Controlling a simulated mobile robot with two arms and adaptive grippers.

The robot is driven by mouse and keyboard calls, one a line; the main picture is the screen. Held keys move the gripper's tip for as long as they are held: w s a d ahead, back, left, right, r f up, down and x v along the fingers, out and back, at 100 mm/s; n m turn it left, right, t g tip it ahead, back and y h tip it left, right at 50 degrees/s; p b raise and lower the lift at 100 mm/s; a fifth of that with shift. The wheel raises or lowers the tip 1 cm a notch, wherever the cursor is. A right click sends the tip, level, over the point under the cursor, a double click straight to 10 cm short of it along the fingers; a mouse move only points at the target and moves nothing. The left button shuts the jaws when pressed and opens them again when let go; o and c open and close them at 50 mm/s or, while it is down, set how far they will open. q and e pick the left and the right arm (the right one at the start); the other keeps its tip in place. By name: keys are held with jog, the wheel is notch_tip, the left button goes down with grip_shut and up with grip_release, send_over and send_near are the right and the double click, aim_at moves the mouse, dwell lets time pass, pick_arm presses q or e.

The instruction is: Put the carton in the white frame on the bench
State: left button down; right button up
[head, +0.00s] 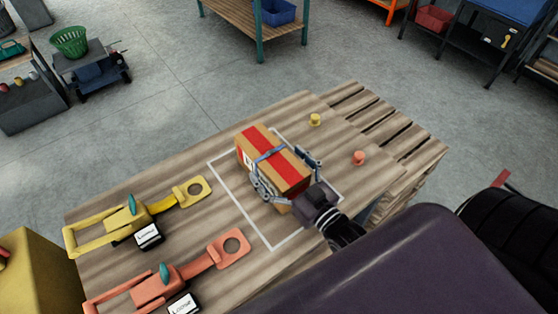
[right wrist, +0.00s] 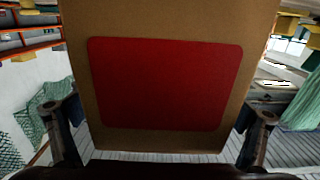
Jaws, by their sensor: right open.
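The carton (head: 262,150) is a brown box with a red band and a blue strap. In the head view it is over the white frame (head: 232,196) on the wooden bench, toward the frame's far side. Its underside is hidden, so I cannot tell whether all of it is inside the lines. My right gripper (head: 286,176) is open with a finger on either side of the carton. In the right wrist view the carton's red-patched face (right wrist: 168,85) fills the middle, with small gaps to the fingers (right wrist: 160,115). My left gripper is not in view.
A yellow tool (head: 125,215) and an orange tool (head: 155,285) lie on the bench at left. A yellow peg (head: 315,119) and an orange peg (head: 359,157) stand right of the carton. Bare bench (head: 255,112) lies behind the frame.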

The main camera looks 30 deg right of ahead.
aim_at(297, 186)
jog(key=shift+s, duration=0.1)
jog(key=s, duration=0.3)
jog(key=s+d+b, duration=0.1)
jog(key=s, duration=0.6)
jog(key=shift+s+d+b, duration=0.2)
jog(key=shift+d+b, duration=0.05)
jog(key=shift+b, duration=0.1)
jog(key=shift+s+d+r, duration=0.1)
jog(key=shift+s, duration=0.55)
